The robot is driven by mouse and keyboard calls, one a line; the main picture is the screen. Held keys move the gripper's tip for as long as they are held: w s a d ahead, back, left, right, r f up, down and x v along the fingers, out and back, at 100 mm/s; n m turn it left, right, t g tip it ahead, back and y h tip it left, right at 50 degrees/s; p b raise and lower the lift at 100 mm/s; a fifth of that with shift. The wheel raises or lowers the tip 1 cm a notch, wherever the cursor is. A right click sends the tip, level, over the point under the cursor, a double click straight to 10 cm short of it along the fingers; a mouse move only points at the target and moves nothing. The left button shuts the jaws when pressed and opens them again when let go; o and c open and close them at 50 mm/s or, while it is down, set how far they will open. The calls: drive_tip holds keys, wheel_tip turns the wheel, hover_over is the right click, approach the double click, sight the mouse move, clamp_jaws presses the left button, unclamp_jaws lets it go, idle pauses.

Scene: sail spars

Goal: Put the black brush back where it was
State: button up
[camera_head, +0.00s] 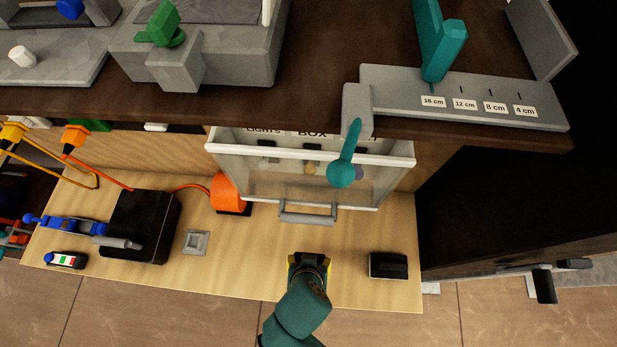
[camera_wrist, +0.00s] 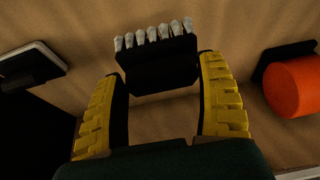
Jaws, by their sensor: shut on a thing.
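The black brush (camera_wrist: 160,68) is between the two yellow fingers of my gripper (camera_wrist: 162,85) in the wrist view. Its row of pale bristles (camera_wrist: 154,35) points away from my palm, past the fingertips. My gripper (camera_head: 308,260) is shut on the brush, over the front part of the light wooden board (camera_head: 345,288). In the head view the brush is mostly hidden by my gripper. I cannot tell whether it touches the board.
A black block (camera_head: 388,265) lies to the right of my gripper. A clear box (camera_head: 290,180) with a grey handle (camera_head: 308,213) is behind it. An orange cylinder (camera_head: 228,192), a small grey square (camera_head: 196,242) and a black box (camera_head: 142,226) stand to the left.

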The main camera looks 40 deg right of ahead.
drive_tip(key=shift+f, duration=2.75)
drive_tip(key=shift+f, duration=0.15)
drive_tip(key=o, duration=1.2)
drive_tip(key=shift+a+r, duration=0.1)
drive_tip(key=shift+r, duration=0.35)
drive_tip(key=v, duration=1.1)
drive_tip(key=shift+r+p, duration=0.15)
drive_tip(key=shift+p, duration=0.15)
